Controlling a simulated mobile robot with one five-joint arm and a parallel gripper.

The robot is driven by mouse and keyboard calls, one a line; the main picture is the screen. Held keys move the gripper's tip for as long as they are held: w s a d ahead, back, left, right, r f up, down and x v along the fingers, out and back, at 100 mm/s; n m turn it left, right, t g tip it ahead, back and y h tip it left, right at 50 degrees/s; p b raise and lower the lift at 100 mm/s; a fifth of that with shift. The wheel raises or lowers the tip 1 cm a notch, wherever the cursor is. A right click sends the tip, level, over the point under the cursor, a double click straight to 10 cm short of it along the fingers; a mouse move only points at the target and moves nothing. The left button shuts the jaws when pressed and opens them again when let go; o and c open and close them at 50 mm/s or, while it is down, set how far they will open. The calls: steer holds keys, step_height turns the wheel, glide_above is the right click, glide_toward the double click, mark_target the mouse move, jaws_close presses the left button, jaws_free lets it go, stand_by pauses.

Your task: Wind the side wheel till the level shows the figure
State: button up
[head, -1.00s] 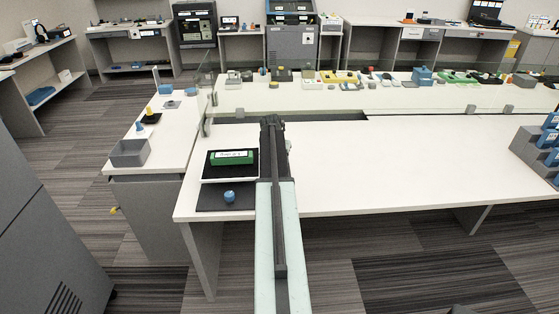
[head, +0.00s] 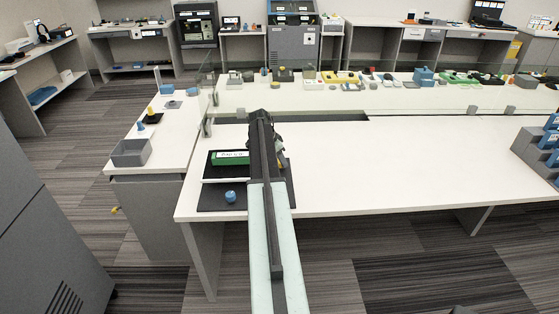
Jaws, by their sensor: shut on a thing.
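A green box-shaped device (head: 229,158) with a white label or window on it lies on a black mat (head: 212,173) at the left end of the near white table. Its writing is too small to read. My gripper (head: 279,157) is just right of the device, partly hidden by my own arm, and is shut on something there. The side wheel itself is hidden behind my arm and jaws. A small yellow patch shows beside the gripper, and I cannot tell what it belongs to.
A blue knob (head: 230,196) sits on a second black mat (head: 211,206) in front of the device. Blue-grey bins (head: 540,150) are at the far right. The table's middle is clear.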

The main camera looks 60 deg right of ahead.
stand_by(0.4)
steer(key=o, duration=1.4)
steer(key=p+v, duration=0.7)
steer(key=shift+a+r, duration=0.1)
steer(key=shift+r, duration=0.2)
